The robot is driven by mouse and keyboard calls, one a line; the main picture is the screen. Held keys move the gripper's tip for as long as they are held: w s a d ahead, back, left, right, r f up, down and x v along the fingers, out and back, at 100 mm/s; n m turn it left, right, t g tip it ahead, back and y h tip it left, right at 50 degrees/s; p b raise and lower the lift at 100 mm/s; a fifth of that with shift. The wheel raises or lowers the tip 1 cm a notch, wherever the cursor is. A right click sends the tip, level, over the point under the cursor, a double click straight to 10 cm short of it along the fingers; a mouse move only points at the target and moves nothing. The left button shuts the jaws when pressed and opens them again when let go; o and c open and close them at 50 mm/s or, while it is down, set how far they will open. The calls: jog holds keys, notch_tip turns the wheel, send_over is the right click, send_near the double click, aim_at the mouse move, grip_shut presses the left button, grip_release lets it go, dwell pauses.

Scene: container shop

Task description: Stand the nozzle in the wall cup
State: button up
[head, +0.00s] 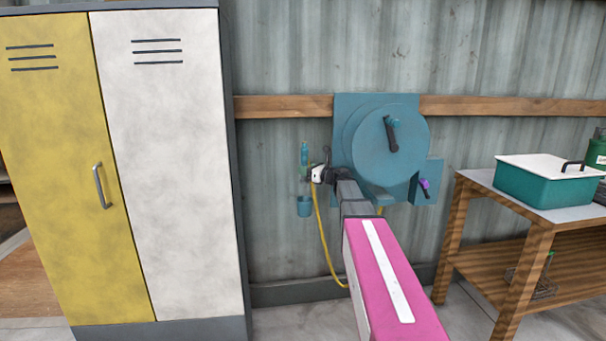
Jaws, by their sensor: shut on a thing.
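My gripper (313,175) is in front of the wall, left of the hose reel, and is shut on the nozzle (304,155). The nozzle looks like a slim teal piece, roughly upright, at the gripper's left side; the fingers hide part of it. A yellow hose (321,232) hangs down from the gripper and loops back up behind my arm. The small teal wall cup (304,207) is just below the gripper in the picture, with a visible gap between them. The depth between nozzle and cup is hard to tell.
The round teal hose reel (375,150) with a dark crank is right of the gripper, with a purple knob (424,184) beside it. A yellow and white locker (170,200) stands close on the left. A wooden bench (470,190) with a teal box (545,182) is at right.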

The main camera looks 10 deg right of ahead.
jog(key=shift+f, duration=5.85)
jog(key=o, duration=1.2)
jog(key=shift+s+f, duration=0.1)
jog(key=v, duration=1)
jog(key=shift+s+d, duration=0.2)
jog(key=shift+d, duration=0.05)
jog(key=shift+a, duration=0.1)
